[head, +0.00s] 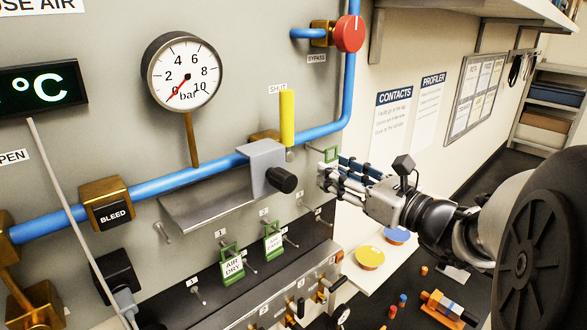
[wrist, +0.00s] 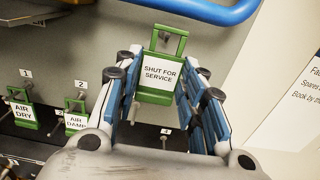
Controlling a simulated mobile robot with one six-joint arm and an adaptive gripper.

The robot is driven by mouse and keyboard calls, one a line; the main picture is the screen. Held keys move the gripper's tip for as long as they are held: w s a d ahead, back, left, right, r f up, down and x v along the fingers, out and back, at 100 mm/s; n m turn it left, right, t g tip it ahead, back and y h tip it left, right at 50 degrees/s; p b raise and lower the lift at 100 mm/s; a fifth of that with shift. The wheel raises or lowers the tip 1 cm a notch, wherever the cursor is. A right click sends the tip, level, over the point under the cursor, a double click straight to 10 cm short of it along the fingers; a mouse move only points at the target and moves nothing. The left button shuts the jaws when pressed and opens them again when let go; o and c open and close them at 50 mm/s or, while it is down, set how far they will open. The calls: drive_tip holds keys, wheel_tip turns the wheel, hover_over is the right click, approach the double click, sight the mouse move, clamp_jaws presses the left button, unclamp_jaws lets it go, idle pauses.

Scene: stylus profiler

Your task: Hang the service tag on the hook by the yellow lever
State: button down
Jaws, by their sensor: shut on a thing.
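The green service tag with a white "SHUT FOR SERVICE" label (wrist: 161,76) is between my gripper's blue-padded fingers in the wrist view. In the head view only its green frame (head: 331,154) shows at the fingertips. My gripper (head: 333,172) is shut on the tag, right of the yellow lever (head: 287,118). The lever stands upright on the blue pipe. A small pale hook (wrist: 164,37) shows within the tag's open top loop. I cannot tell whether it passes through the loop or lies behind it.
A grey bracket with a black knob (head: 281,180) juts out left of my gripper. Below, green tags "AIR DRY" (head: 232,266) and "AIR DAMP" (head: 273,242) hang on numbered hooks. The blue pipe (head: 348,85) bends upward above my gripper. A gauge (head: 181,72) is farther left.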

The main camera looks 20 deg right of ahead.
idle(0.3)
drive_tip(key=shift+x, duration=2)
drive_tip(key=shift+f+b, duration=0.5)
drive_tip(key=shift+b, duration=0.25)
drive_tip(key=c, duration=1)
unclamp_jaws()
drive_tip(key=shift+o, duration=0.2)
drive_tip(key=shift+c, duration=0.4)
